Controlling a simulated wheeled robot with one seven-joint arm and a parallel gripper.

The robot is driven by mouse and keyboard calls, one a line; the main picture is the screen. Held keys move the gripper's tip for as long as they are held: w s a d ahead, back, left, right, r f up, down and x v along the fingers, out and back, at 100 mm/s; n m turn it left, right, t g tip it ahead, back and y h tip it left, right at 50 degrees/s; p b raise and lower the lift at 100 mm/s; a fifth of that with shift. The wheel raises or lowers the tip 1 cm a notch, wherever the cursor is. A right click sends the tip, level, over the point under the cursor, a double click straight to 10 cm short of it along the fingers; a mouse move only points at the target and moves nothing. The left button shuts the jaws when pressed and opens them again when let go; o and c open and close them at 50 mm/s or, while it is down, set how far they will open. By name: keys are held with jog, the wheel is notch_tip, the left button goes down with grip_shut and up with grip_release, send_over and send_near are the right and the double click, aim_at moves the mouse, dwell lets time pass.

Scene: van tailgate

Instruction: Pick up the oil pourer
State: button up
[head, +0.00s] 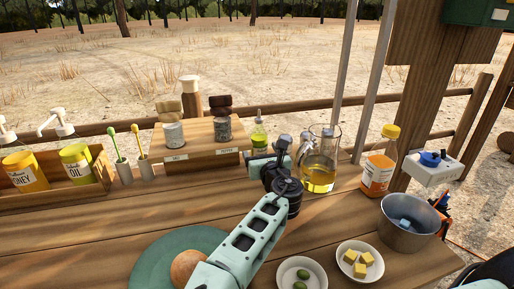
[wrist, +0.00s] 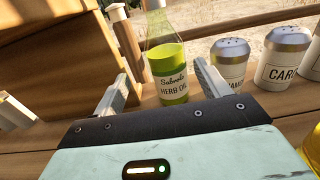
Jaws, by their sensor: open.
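A clear bottle of green oil (wrist: 167,75) with a "Herb Oil" label stands upright in the wrist view; I take it as the oil pourer. In the head view the oil pourer (head: 259,136) stands right of the small wooden shelf, its lower part hidden by my arm. My gripper (wrist: 161,82) is open, with one finger on each side of the bottle in the picture. The bottle is beyond the palm; I cannot tell whether the fingertips reach around it. No contact shows. In the head view my gripper (head: 276,152) is just in front of the bottle, partly hidden.
Silver-topped shakers (wrist: 232,62) stand close on the bottle's right. The wooden shelf (head: 198,137) is close on the left. A metal pot (head: 408,228) stands front right.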

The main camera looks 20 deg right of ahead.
aim_at(258, 138)
jog(key=shift+w+d+r, duration=0.1)
jog(key=shift+w, duration=0.25)
jog(key=w, duration=0.2)
jog(key=w+p, duration=0.1)
jog(key=w, duration=0.1)
jog(key=w+d, duration=0.1)
jog(key=w, duration=0.1)
jog(key=shift+w+p, duration=0.35)
jog(key=shift+w, duration=0.05)
jog(key=shift+a, duration=0.1)
jog(key=c, duration=1.2)
jog(key=shift+c, duration=0.2)
